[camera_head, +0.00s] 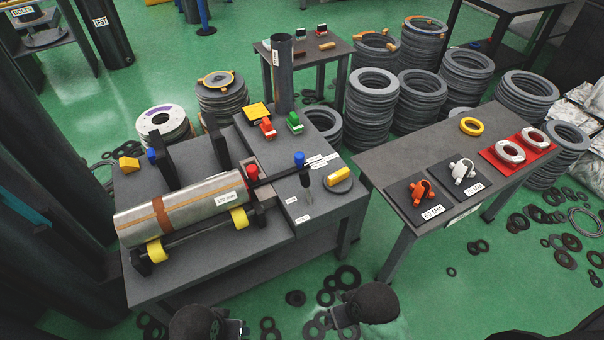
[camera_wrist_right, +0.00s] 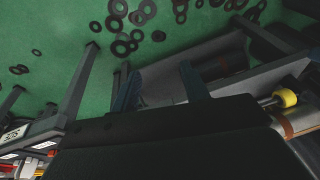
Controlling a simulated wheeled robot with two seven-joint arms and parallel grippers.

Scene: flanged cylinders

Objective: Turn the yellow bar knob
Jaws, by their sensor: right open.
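The yellow bar knob (camera_head: 339,175) sits on a round grey dial at the right front corner of the dark grey workbench in the head view. My right gripper (camera_head: 342,320) is low in the picture, in front of the bench and apart from the knob. In the right wrist view its two fingers (camera_wrist_right: 157,78) stand apart with nothing between them. The knob cannot be made out there. My left gripper (camera_head: 236,328) is at the bottom edge, in front of the bench; its fingers are too unclear to read.
A steel cylinder (camera_head: 185,203) lies on yellow rollers on the bench. A blue-topped lever (camera_head: 300,160) and dark upright tool stand left of the knob. A side table (camera_head: 400,150) with clamps is to the right. Black rings lie on the green floor (camera_head: 430,300).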

